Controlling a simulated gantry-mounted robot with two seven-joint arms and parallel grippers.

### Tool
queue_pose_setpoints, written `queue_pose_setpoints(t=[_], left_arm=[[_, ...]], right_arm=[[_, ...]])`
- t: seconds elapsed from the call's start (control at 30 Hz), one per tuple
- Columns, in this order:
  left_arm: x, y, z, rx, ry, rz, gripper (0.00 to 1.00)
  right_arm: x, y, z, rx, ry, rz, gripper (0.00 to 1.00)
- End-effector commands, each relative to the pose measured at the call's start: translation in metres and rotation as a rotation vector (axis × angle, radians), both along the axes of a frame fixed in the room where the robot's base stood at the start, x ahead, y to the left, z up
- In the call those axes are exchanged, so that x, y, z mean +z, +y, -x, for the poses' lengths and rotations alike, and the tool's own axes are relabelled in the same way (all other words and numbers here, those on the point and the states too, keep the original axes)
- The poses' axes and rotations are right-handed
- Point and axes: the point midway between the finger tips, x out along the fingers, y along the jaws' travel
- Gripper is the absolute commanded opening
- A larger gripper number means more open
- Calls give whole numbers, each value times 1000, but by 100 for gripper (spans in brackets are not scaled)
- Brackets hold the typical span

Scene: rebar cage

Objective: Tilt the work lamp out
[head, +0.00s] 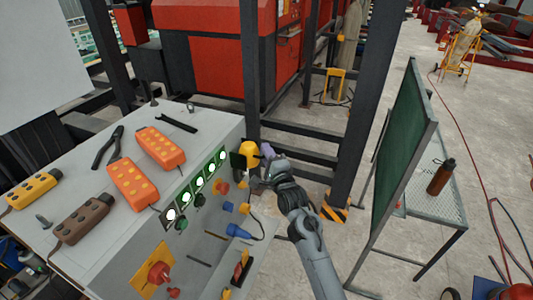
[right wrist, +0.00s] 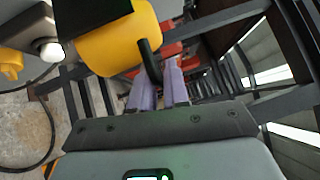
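The work lamp (head: 249,152) is a yellow rounded body with a black front, at the far right corner of the grey control console. In the right wrist view the lamp (right wrist: 122,42) fills the upper left, with a curved black bar (right wrist: 149,62) coming off its side. My right gripper (head: 266,153) is at the lamp's right side. Its two purple fingers (right wrist: 160,88) are close together with a narrow gap, and the end of the black bar meets them. Whether they grip the bar is unclear. My left gripper is in neither view.
The console (head: 95,185) carries orange and yellow pendants, pliers and lit round indicators. A dark steel post (head: 362,100) stands right of the lamp. A green board (head: 405,135) and a mesh table (head: 447,208) with a brown bottle (head: 440,177) are further right.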

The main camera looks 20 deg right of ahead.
Motion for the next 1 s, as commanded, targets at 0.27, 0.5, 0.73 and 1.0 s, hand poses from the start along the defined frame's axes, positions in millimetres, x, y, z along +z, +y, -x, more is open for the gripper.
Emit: queue_pose_setpoints(t=[0.27,0.5,0.73,1.0], left_arm=[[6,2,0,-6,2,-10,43],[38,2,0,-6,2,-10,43],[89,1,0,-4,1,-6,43],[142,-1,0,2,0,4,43]], right_arm=[[4,0,0,0,11,11,0],[16,1,-1,0,76,80,0],[31,5,-4,1,197,213,0],[43,12,-11,2,370,401,0]])
